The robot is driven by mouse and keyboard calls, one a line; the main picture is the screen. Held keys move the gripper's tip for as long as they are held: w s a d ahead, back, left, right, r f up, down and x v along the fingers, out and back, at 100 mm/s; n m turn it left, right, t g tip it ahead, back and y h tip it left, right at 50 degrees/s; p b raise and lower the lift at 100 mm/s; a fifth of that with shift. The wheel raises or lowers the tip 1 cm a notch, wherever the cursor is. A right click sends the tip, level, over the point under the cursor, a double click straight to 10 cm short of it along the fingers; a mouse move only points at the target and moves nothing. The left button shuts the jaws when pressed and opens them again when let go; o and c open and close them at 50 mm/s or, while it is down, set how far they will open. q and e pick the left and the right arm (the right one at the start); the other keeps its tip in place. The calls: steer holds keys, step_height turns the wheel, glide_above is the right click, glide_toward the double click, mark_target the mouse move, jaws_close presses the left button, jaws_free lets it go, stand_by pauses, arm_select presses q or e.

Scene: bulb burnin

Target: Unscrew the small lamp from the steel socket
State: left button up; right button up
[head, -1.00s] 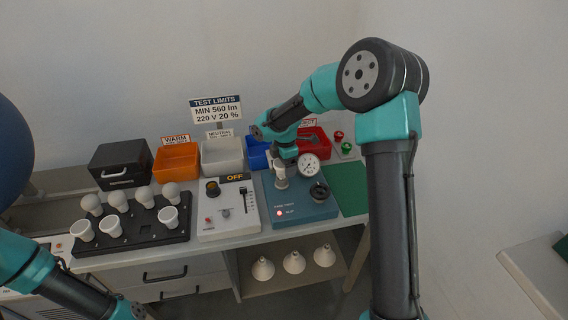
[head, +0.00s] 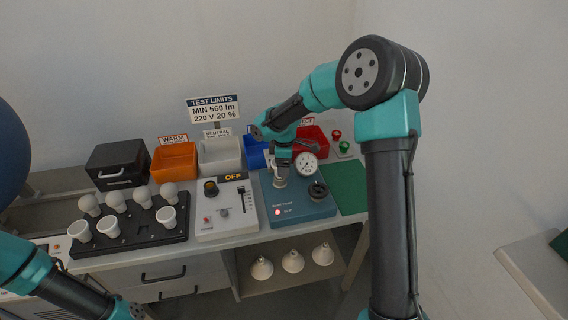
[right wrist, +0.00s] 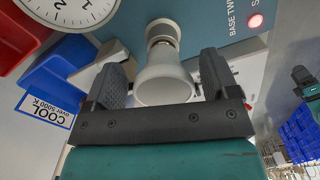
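The small white lamp (right wrist: 165,78) stands in the steel socket (right wrist: 163,32) on the blue tester, its wide end toward my right wrist camera. In the head view the socket (head: 279,182) shows below my right gripper (head: 283,162), which mostly hides the lamp. In the right wrist view the two fingers of my right gripper (right wrist: 160,88) stand on either side of the lamp, with a narrow gap visible at each side, so it looks open around the lamp. My left arm shows at the lower left of the head view, but its fingers are out of frame.
The blue tester (head: 298,208) carries a dial gauge (head: 306,164), a black ring fixture (head: 318,190) and a lit red lamp marked slip. A switch panel (head: 226,222) reads OFF. A black rack (head: 150,236) holds several bulbs. Orange (head: 174,162), white, blue and red bins stand behind.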

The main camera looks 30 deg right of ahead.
steer(key=c, duration=0.7)
steer(key=n, duration=0.4)
steer(key=shift+w+a+n, duration=0.15)
steer(key=shift+w+n, duration=0.1)
steer(key=shift+n, duration=0.05)
steer(key=n, duration=0.5)
steer(key=shift+w+a, duration=0.2)
steer(key=shift+a, duration=0.05)
steer(key=n, duration=0.7)
steer(key=shift+w+a, duration=0.2)
steer(key=shift+w, duration=0.15)
steer(key=shift+c, duration=0.2)
steer(key=n, duration=0.3)
steer(key=w+n, duration=0.1)
steer(key=n, duration=0.2)
steer(key=shift+a+r, duration=0.1)
steer(key=shift+a, duration=0.05)
steer(key=o, duration=0.8)
steer(key=shift+s, duration=0.1)
